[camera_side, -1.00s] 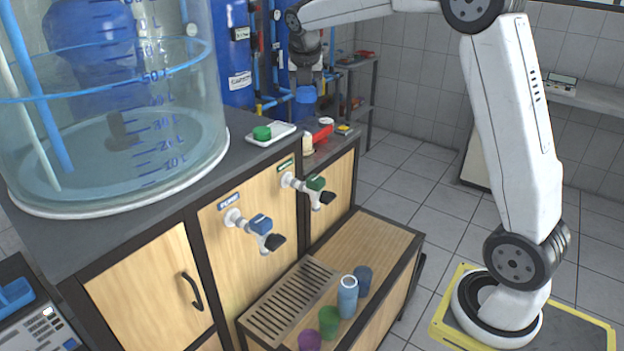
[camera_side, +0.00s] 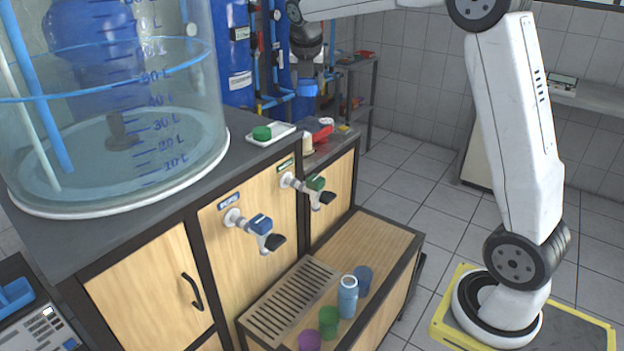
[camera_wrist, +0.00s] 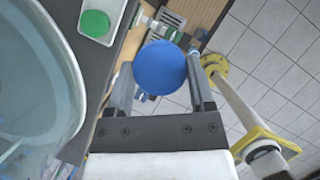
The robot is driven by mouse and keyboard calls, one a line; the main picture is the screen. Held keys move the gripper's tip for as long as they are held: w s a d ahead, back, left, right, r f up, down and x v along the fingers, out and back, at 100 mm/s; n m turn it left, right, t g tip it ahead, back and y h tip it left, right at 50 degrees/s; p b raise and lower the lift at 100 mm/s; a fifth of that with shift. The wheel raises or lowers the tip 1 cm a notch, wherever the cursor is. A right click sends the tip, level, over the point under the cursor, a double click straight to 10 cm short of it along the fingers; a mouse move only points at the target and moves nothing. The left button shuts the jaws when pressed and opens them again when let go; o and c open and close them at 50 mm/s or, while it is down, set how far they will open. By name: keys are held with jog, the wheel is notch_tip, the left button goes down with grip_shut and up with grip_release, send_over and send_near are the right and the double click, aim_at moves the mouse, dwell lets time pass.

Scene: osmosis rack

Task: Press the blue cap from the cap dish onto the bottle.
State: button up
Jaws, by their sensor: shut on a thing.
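In the wrist view the blue cap (camera_wrist: 160,68) sits between the two fingers (camera_wrist: 161,85). The cap dish (camera_side: 287,129) on the counter holds a green cap (camera_side: 262,133). The light blue bottle (camera_side: 347,298) stands upright on the lower wooden shelf, with a pale, uncapped top. The cap is well above and apart from the bottle.
Purple (camera_side: 309,341), green (camera_side: 329,322) and blue (camera_side: 362,279) cups stand near the bottle, beside a metal drip grate (camera_side: 290,300). Two taps, blue-handled (camera_side: 260,224) and green-handled (camera_side: 315,183), stick out above the shelf. A large clear tank (camera_side: 115,150) fills the left.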

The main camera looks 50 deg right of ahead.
notch_tip(320, 180, up, 4)
jog(key=shift+f, duration=0.15)
jog(key=shift+s+f+m, duration=0.15)
jog(key=shift+s+m, duration=0.1)
jog(key=shift+m, duration=0.05)
jog(key=s+m+g, duration=0.2)
jog(key=s+m, duration=0.1)
jog(key=m, duration=0.1)
jog(key=m+g+y, duration=0.4)
jog(key=m+g, duration=0.1)
jog(key=m, duration=1.5)
send_over(352, 278)
jog(key=w, duration=0.1)
jog(key=shift+n, duration=0.3)
notch_tip(352, 278, down, 45)
jog(key=shift+w, duration=0.1)
jog(key=shift+f, duration=0.15)
jog(key=shift+f, duration=2.45)
jog(key=shift+f, duration=0.7)
